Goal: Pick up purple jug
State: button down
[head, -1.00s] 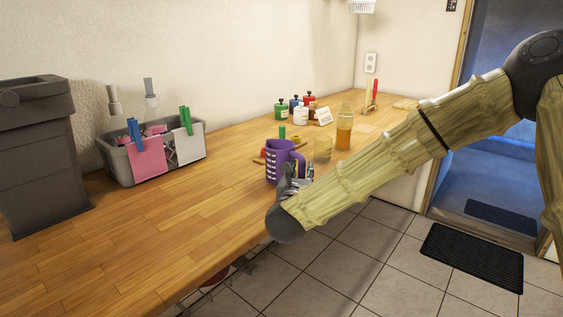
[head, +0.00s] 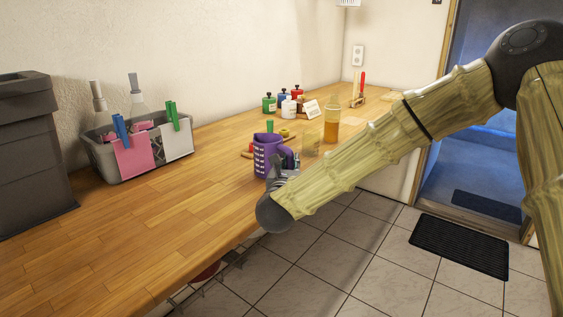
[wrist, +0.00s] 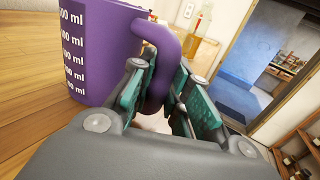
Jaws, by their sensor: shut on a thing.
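The purple jug (head: 267,156) with white measuring marks is upright at the front edge of the wooden counter in the head view. In the wrist view the jug (wrist: 97,50) fills the upper left, with "ml" marks on its side and its handle facing me. My gripper (wrist: 165,110) is shut on the jug's handle, with the teal finger pads on either side of it. In the head view my gripper (head: 283,172) is partly hidden behind my arm. I cannot tell whether the jug's base touches the counter.
A grey caddy (head: 110,168) with pegged pink and white cloths stands at left, beside a dark bin (head: 35,150). Several small bottles (head: 285,102) and an amber bottle (head: 331,124) stand further back. The counter (head: 130,220) is clear left of the jug.

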aim_at(290, 153)
jog(key=shift+r, duration=0.7)
notch_tip(290, 153, up, 2)
jog(key=shift+r, duration=0.2)
jog(key=s+a+r+b, duration=0.1)
jog(key=s+b, duration=0.1)
jog(key=s, duration=1.4)
jog(key=shift+r, duration=0.15)
